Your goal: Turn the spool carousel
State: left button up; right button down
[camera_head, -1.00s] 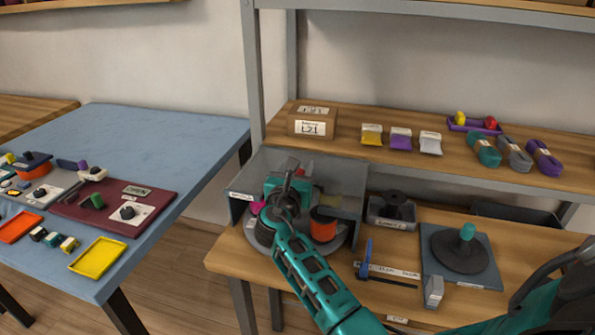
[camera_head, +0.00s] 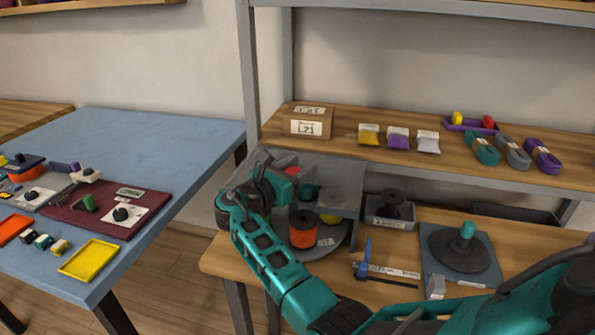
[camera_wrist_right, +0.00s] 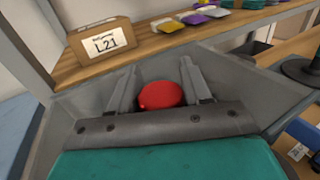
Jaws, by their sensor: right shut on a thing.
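The spool carousel (camera_head: 330,247) is a round grey turntable on the wooden bench, partly under a grey housing (camera_head: 347,175). An orange spool (camera_head: 303,227) stands at its front and a yellow one (camera_head: 329,219) shows behind it to the right. My right gripper (camera_head: 288,176) reaches over the carousel's back left part. In the right wrist view its two fingers (camera_wrist_right: 160,88) stand on either side of a round red thing (camera_wrist_right: 160,96), shut on it. A bit of red (camera_head: 291,170) also shows at the fingers in the head view. My forearm hides the carousel's left side. My left gripper is not in view.
A cardboard box (camera_head: 308,122) stands on the shelf above. To the carousel's right are a grey bin (camera_head: 390,212), a blue-handled tool (camera_head: 366,258) and a dark disc with a teal knob (camera_head: 467,230). A blue table (camera_head: 180,134) stands at left.

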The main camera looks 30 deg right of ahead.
jog(key=shift+s+f+m+g, duration=0.1)
jog(key=shift+m+g, duration=0.4)
jog(key=shift+g, duration=0.2)
jog(key=c, duration=0.6)
grip_release()
jog(key=a, duration=0.4)
jog(key=s+a, duration=0.1)
jog(key=a, duration=0.3)
jog(key=s+a, duration=0.1)
jog(key=a, duration=0.3)
jog(key=shift+s+a+b, duration=0.15)
jog(key=shift+a+b, duration=0.15)
jog(key=shift+a, duration=0.05)
